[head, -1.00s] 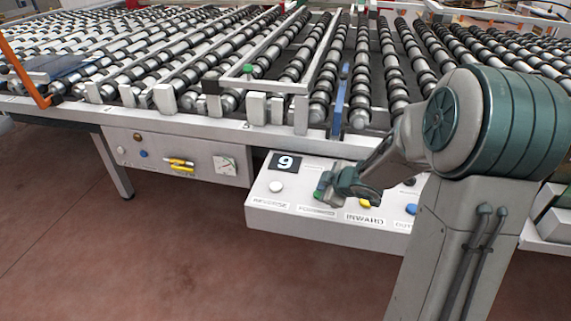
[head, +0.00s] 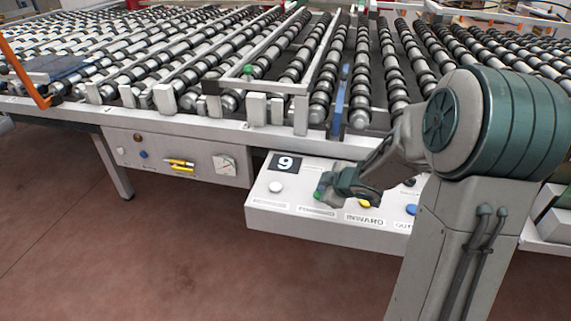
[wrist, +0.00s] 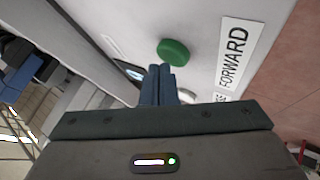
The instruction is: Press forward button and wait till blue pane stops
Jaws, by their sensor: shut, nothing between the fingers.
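The green forward button (wrist: 173,52) shows in the wrist view beside its FORWARD label (wrist: 234,57). The closed fingertips of my gripper (wrist: 161,72) are at its near edge; I cannot tell whether they touch it. In the head view my gripper (head: 326,190) is over the control box (head: 300,223), with the button (head: 319,193) partly hidden by it. A dark blue pane (head: 68,68) lies flat on the rollers at the far left. A narrow upright blue piece (head: 340,100) stands at the table's front edge.
A white button (head: 276,187), a yellow button (head: 364,203) and a blue button (head: 411,209) are on the same box. A display (head: 286,163) reads 9. A second panel (head: 180,160) with switches is to the left. The floor in front is clear.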

